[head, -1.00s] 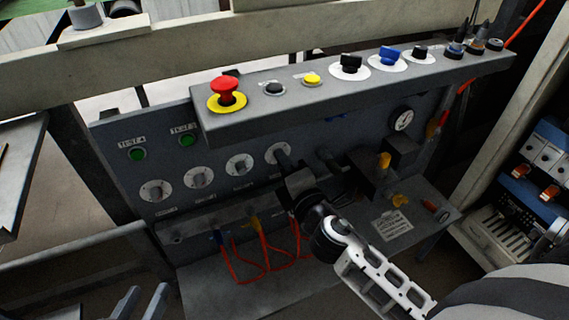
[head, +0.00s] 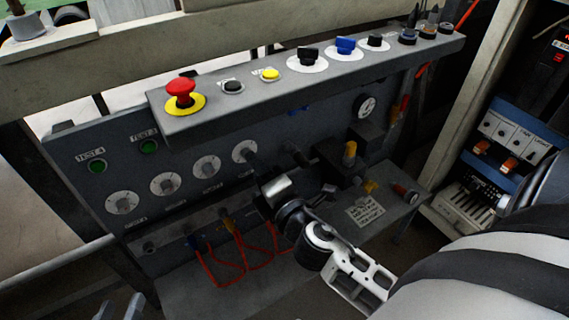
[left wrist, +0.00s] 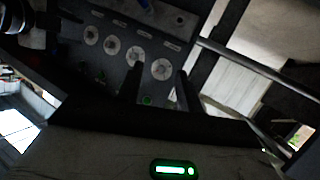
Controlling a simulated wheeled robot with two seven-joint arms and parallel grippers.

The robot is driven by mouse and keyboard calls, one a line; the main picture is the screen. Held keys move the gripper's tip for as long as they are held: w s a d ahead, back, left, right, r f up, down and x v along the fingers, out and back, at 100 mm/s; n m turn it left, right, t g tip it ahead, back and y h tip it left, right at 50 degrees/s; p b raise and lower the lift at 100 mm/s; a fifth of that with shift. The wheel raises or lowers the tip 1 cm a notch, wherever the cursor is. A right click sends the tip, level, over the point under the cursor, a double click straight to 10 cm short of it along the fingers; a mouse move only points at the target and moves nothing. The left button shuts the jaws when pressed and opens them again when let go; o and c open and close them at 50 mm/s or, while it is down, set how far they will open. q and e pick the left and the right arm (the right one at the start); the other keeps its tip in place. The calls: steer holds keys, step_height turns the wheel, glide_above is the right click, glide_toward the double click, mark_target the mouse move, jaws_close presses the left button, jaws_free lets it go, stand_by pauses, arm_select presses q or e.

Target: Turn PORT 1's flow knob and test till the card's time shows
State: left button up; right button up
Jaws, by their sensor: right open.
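The grey test panel (head: 75,150) carries a row of white-ringed dials. The rightmost dial (head: 243,151) is partly covered by my right gripper (head: 271,168), which is open beside it; contact cannot be told. Dial labels are too small to read. Green buttons (head: 148,147) marked TEST 3 and TEST 4 show at the upper left; buttons further right are hidden under the ledge. A white card (head: 369,212) lies on the lower shelf, its print illegible. My left gripper (head: 121,309) is open and empty at the bottom left; its spread fingers show in the left wrist view (left wrist: 157,88).
The overhanging ledge (head: 230,110) carries a red mushroom button (head: 180,92), a yellow button (head: 270,74) and black and blue knobs (head: 345,46). A round gauge (head: 366,106) is at the right. Red hoses (head: 222,275) loop below the dials. A blue rack (head: 510,140) stands far right.

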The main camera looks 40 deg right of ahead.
arm_select(q)
steer(key=shift+w+d+r+n+t+h+b, duration=0.1)
steer(key=shift+d+r+n+t+h+b, duration=0.8)
steer(key=shift+b, duration=1.5)
arm_select(e)
steer(key=s, duration=1.2)
steer(key=shift+s+a+r, duration=0.2)
steer(key=shift+s+a, duration=0.2)
steer(key=shift+a, duration=0.05)
arm_select(q)
steer(key=shift+a, duration=0.15)
